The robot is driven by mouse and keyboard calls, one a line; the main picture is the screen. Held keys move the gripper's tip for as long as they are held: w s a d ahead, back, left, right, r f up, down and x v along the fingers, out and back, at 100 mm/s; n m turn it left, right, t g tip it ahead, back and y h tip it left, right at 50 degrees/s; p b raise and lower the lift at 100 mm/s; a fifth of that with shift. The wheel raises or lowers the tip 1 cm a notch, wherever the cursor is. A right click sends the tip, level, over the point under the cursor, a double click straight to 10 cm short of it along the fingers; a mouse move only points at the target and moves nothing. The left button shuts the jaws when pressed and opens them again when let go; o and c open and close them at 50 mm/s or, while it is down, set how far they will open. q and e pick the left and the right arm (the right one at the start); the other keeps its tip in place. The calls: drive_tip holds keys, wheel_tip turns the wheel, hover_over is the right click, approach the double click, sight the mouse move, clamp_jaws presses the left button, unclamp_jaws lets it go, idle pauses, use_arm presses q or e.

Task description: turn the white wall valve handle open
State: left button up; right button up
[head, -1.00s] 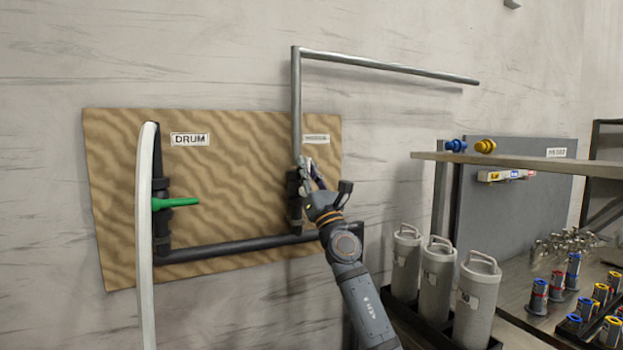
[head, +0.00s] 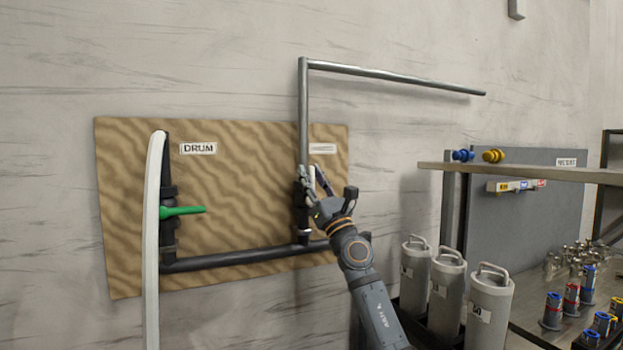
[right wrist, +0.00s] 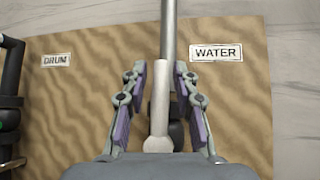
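The white valve handle (right wrist: 159,105) points up along the grey pipe, under the WATER label (right wrist: 216,52) on the wall board. In the right wrist view it lies between the two fingers of my right gripper (right wrist: 163,88), with a gap on each side. The gripper is open and not closed on the handle. In the head view my right gripper (head: 311,175) is at the right-hand valve and its fingers partly cover the handle. My left gripper is not in view.
A green handle (head: 184,211) sticks out sideways from the valve under the DRUM label (head: 198,148). A white hose (head: 152,245) hangs at the left. Grey canisters (head: 448,295) and a shelf (head: 530,172) stand to the right of my arm.

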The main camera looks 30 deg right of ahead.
drive_tip(key=shift+o, duration=0.2)
drive_tip(key=shift+f, duration=0.1)
wheel_tip(320, 180, up, 10)
drive_tip(key=shift+r, duration=0.1)
idle(0.4)
idle(0.3)
